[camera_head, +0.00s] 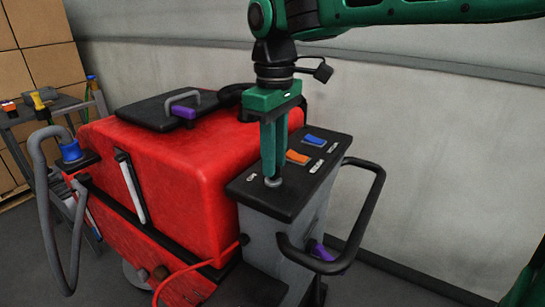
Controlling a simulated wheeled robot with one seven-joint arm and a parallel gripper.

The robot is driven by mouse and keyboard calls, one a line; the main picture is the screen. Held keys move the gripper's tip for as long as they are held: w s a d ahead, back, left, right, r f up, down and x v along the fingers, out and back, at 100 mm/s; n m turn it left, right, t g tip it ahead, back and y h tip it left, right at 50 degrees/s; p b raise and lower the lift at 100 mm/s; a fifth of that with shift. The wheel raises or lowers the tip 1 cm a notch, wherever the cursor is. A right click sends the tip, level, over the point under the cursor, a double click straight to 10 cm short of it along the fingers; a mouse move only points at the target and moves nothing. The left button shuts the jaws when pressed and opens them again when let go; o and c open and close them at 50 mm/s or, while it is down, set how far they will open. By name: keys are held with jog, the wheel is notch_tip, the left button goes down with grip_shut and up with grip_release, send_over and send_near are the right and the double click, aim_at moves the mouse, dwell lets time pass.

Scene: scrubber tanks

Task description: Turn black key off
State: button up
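My green gripper (273,178) points straight down over the black top panel (245,188) of the red scrubber machine. Its fingertips are at a small round grey fitting (273,182) near the panel's left end, beside a white label. I see no black key apart from this spot; the fingers cover whatever stands on the fitting. The two fingers look close together and partly overlap, so I cannot tell whether they are shut on a key.
Orange (298,157) and blue (314,140) switches sit on the panel to the right of my fingers. A black handle loop (372,200) juts out at the right. The red body (175,170) is at the left. A side table (60,100) and boxes (40,50) stand behind.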

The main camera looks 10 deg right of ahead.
jog(key=shift+a, duration=0.1)
notch_tip(320, 180, up, 11)
jog(key=shift+f, duration=0.15)
dwell(0.6)
jog(key=s+d+f+m, duration=0.35)
jog(key=d+f, duration=0.25)
jog(key=d, duration=0.4)
jog(key=s+d+f+m, duration=0.3)
jog(key=d+f+m, duration=0.2)
jog(key=d, duration=0.5)
jog(key=s+d+f+m, duration=0.4)
jog(key=d+f, duration=0.2)
jog(key=d, duration=0.4)
jog(key=s+d+f+m, duration=0.4)
jog(key=s+f, duration=0.4)
jog(key=s, duration=0.2)
jog(key=shift+s+d+f, duration=0.15)
jog(key=shift+d, duration=0.5)
jog(key=shift+m, duration=0.25)
